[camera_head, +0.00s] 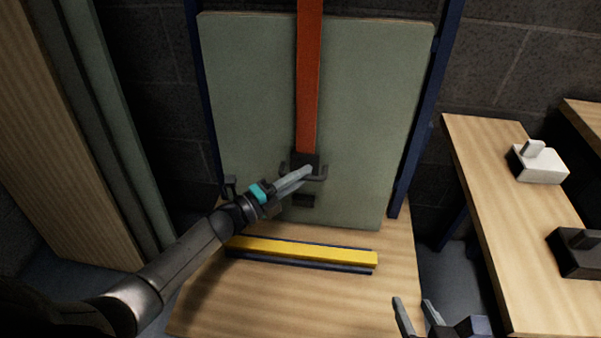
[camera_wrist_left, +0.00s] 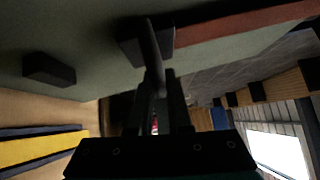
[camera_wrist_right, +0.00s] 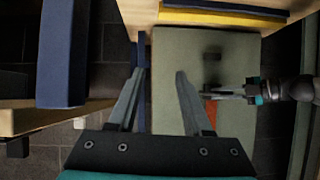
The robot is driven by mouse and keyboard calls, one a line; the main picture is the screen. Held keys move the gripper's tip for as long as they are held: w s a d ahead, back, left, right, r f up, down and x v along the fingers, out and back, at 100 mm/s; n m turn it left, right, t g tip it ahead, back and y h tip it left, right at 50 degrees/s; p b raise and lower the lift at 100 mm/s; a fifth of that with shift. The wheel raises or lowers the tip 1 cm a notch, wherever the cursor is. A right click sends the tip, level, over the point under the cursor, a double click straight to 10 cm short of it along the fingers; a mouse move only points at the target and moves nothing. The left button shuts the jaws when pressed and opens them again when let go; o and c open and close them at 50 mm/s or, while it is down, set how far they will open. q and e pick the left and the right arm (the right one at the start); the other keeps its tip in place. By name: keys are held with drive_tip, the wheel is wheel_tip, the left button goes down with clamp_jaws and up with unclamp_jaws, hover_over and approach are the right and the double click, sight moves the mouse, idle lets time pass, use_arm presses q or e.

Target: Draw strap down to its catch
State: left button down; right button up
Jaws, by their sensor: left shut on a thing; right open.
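The red strap (camera_head: 309,80) hangs straight down the middle of the grey-green panel (camera_head: 370,110) in the head view. A dark end piece (camera_head: 303,160) with a crossbar is at its lower end. My left gripper (camera_head: 306,174) is shut on this end piece, which also shows in the left wrist view (camera_wrist_left: 148,42). The catch, a small dark block (camera_head: 303,200), sits on the panel just below, apart from the end piece; the left wrist view shows a dark block (camera_wrist_left: 49,70) too. My right gripper (camera_head: 416,306) is open and empty at the lower right, away from the panel.
A yellow bar (camera_head: 300,250) lies across the wooden table (camera_head: 290,300) before the panel. Dark blue posts (camera_head: 425,110) flank the panel. A side bench (camera_head: 500,220) at right holds a white block (camera_head: 537,163) and a black block (camera_head: 577,254).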

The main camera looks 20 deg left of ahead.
use_arm(q)
drive_tip(key=shift+s+d+f+b, duration=0.15)
drive_tip(key=shift+f+b, duration=0.35)
drive_tip(key=shift+f, duration=0.8)
drive_tip(key=shift+s+d+f+b, duration=0.2)
drive_tip(key=shift+f+b, duration=0.25)
drive_tip(key=shift+f, duration=0.9)
drive_tip(key=shift+s+d+f+b, duration=0.15)
drive_tip(key=shift+f+b, duration=0.35)
drive_tip(key=shift+f, duration=0.8)
use_arm(e)
drive_tip(key=shift+s+a+r+m+t+y, duration=0.15)
drive_tip(key=shift+a+r+t+y, duration=0.35)
drive_tip(key=shift+a+t, duration=0.35)
drive_tip(key=shift+s+a+r+m+t+y, duration=0.1)
drive_tip(key=shift+a+r+t+y, duration=0.4)
drive_tip(key=shift+t, duration=0.6)
drive_tip(key=shift+s+a+r+m+t+y, duration=0.15)
drive_tip(key=shift+a+r+t+y, duration=0.15)
drive_tip(key=shift+a+r+t, duration=0.5)
use_arm(q)
drive_tip(key=shift+f, duration=0.2)
use_arm(e)
drive_tip(key=shift+w+f, duration=0.1)
use_arm(q)
drive_tip(key=c, duration=1.1)
unclamp_jaws()
drive_tip(key=shift+f, duration=0.1)
drive_tip(key=shift+o, duration=1.3)
drive_tip(key=shift+a, duration=0.2)
